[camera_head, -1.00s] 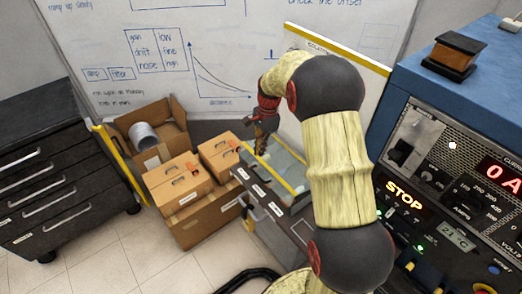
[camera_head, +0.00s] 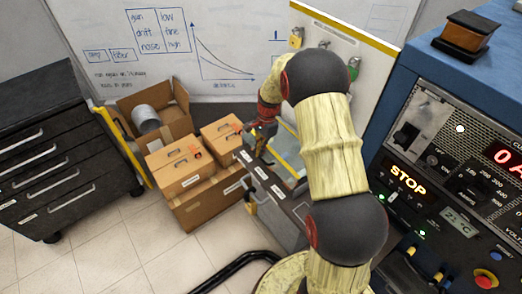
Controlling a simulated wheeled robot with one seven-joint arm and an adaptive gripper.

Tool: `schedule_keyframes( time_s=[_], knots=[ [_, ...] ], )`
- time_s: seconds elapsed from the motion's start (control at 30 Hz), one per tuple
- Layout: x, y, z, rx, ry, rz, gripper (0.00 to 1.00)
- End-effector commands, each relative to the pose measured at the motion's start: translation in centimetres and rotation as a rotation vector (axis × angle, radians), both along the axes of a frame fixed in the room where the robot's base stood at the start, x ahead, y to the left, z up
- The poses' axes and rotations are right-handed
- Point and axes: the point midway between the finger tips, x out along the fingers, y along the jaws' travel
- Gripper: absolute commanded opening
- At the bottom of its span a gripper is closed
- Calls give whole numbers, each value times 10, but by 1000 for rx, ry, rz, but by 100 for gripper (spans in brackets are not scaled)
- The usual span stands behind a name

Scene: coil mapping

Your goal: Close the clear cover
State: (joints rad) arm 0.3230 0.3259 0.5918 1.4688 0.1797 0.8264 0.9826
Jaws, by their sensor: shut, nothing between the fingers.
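The clear cover (camera_head: 289,143) appears as a pale see-through panel with a yellow edge strip, on top of the grey cabinet. My arm hides much of it, so I cannot tell how far open it stands. My gripper (camera_head: 259,150) is shut and empty, pointing down at the cabinet's left edge, beside the cover's left side. I cannot tell whether it touches the cover.
The grey cabinet's labelled front (camera_head: 262,172) faces left. Brown boxes (camera_head: 180,170) stand on the floor left of it. A blue console (camera_head: 440,75) with a STOP sign stands right. A dark drawer unit (camera_head: 60,145) is far left.

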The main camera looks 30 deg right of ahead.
Motion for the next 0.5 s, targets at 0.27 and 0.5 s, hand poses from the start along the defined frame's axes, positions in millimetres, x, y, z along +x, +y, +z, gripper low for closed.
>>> schedule_keyframes(
  time_s=[0.27, 0.5],
  knots=[
    [-2, 8, -22, -77, -4, 5, 0],
    [-2, 15, -76, -119, -16, 1, 0]
  ],
)
